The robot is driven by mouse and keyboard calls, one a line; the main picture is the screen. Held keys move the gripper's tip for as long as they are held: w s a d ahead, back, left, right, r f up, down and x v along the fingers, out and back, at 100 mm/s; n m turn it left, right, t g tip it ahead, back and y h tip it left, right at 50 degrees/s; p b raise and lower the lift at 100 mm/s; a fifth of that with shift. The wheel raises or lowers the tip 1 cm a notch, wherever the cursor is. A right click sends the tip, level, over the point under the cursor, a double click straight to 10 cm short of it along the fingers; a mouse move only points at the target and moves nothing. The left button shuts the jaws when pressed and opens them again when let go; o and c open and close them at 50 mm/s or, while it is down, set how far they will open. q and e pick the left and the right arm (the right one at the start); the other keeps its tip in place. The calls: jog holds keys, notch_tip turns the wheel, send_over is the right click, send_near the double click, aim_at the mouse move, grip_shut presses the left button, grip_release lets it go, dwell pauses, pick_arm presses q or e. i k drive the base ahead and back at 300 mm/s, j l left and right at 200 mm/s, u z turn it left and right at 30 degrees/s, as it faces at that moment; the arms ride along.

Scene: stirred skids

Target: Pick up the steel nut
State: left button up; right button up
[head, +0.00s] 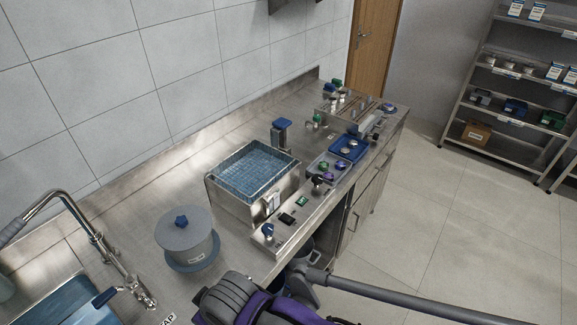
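I cannot make out a steel nut for certain at this size. A small blue tray (362,144) on the counter's right part holds small silvery pieces (347,149), too small to name.
The steel counter (130,190) runs along a tiled wall. A water-filled basket bath (252,170) and a lidded grey pot (186,240) stand on it. A sink with a tap (70,215) is at left. Shelves (500,140) stand at far right. The floor between is clear.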

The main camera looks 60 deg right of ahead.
aim_at(323, 166)
jog(key=z, duration=2.45)
